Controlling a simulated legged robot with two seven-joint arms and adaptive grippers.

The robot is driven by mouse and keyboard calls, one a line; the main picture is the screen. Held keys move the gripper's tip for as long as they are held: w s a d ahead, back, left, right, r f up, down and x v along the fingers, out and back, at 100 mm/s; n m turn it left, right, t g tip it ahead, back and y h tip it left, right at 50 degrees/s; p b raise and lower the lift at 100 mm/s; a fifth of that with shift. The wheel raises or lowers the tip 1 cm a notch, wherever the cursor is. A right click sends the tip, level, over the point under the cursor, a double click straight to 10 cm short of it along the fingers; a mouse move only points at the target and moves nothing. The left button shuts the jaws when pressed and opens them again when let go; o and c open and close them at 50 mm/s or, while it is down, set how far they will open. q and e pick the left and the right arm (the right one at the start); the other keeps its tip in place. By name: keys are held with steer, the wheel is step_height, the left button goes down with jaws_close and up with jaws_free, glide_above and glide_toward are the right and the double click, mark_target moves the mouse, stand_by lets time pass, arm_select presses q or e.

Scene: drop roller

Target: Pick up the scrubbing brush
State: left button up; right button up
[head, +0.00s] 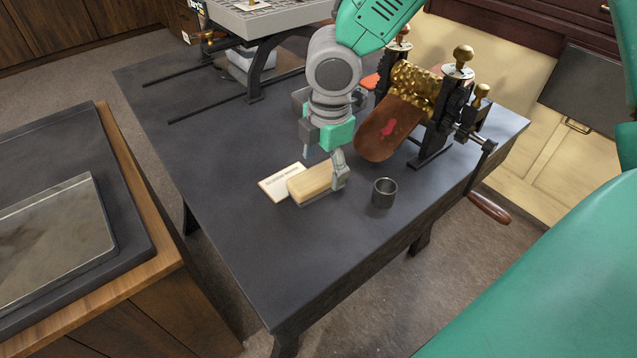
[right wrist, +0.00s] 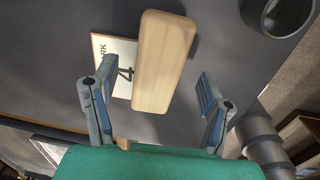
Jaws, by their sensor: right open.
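The scrubbing brush (head: 311,183) is a pale wooden block lying on the dark table, partly over a white card. My right gripper (head: 326,165) is open and empty at the brush's far right end, pointing down. In the right wrist view, the brush (right wrist: 163,62) runs upward from between the spread fingers of the right gripper (right wrist: 153,78), with a gap on each side. Whether the fingers are down at brush height is hard to tell. The bristles are hidden. My left gripper is out of view.
The white printed card (head: 275,184) lies beside the brush. A small dark metal cup (head: 384,192) stands to its right. A roller machine with a brown flap (head: 388,130) and brass knobs stands behind. The table (head: 230,230) is clear to the front and left.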

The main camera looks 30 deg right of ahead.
mark_target(321, 172)
steer(key=shift+w+a+f, duration=0.1)
steer(key=shift+w+f, duration=0.05)
steer(key=shift+f, duration=0.5)
steer(key=shift+w+f, duration=0.15)
steer(key=shift+f, duration=0.45)
steer(key=shift+s+r, duration=0.1)
steer(key=c, duration=1.4)
step_height(321, 172, up, 10)
steer(key=shift+p, duration=1.25)
